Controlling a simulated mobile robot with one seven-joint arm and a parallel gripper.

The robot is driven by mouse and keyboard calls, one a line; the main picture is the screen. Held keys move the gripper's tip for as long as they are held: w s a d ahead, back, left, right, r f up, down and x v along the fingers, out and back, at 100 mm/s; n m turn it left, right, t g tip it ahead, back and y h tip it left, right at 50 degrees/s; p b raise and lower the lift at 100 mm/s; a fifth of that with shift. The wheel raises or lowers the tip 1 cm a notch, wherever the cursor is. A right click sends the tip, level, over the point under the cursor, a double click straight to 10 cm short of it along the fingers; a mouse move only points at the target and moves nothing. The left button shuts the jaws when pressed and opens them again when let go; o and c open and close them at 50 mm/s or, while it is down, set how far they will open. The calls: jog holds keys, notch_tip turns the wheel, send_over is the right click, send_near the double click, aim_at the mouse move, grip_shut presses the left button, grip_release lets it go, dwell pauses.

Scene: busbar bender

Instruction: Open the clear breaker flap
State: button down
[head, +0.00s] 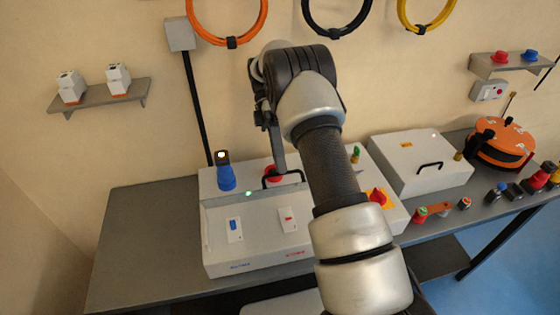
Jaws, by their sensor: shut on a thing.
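A pale grey control box (260,256) stands on the bench, with a blue switch (234,225) and a red switch (288,217) on its front panel. A black handle (270,182) is at the back of this panel. My gripper (280,170) reaches down from above and is shut at this handle; its fingertips are small and partly hidden. I cannot make out the clear flap's outline or how far it stands open. My arm hides the box's right part.
A blue post with a lit top (227,178) and a red knob (271,173) stand by the box's back. A red rotary switch (377,196) is to the right. A second handled box (420,165) and an orange reel (503,140) stand further right. The bench's left end (145,240) is clear.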

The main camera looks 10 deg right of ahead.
jog(key=c, duration=1.9)
grip_release()
jog(key=shift+s, duration=0.1)
